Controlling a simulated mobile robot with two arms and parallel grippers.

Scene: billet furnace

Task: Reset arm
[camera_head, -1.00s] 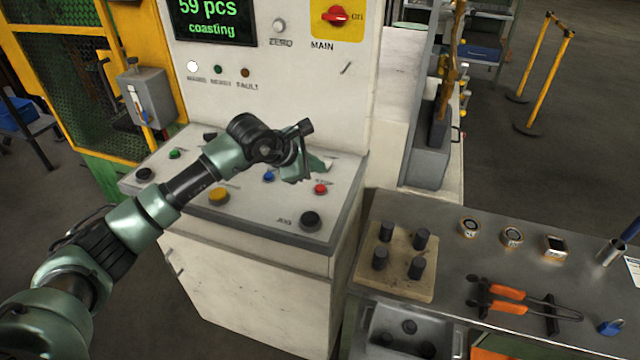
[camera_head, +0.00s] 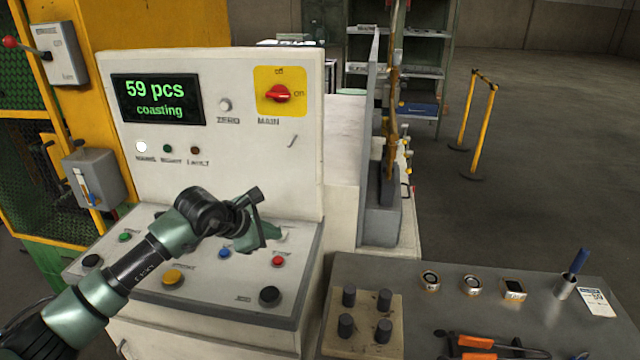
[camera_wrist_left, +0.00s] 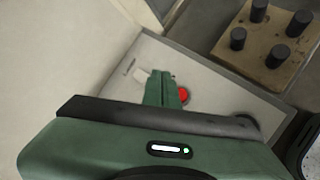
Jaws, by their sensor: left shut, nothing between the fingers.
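My left gripper (camera_head: 262,236) reaches in from the left and hangs over the right part of the sloped control desk (camera_head: 215,300). It is shut and empty, with the red button (camera_head: 278,261) just right of its fingertips in the head view. In the left wrist view the shut green fingers (camera_wrist_left: 160,92) point at the desk, and the red button (camera_wrist_left: 184,95) shows beside them. I cannot tell whether the fingertips touch the desk. A blue button (camera_head: 225,253) lies left of the fingers. My right gripper is not in view.
The panel display (camera_head: 158,99) reads "59 pcs coasting"; the red main switch (camera_head: 278,94) is right of it. A grey bench (camera_head: 420,310) at right holds a peg block (camera_head: 362,305), rings (camera_head: 430,279) and orange-handled pliers (camera_head: 475,342). Open floor lies at the back right.

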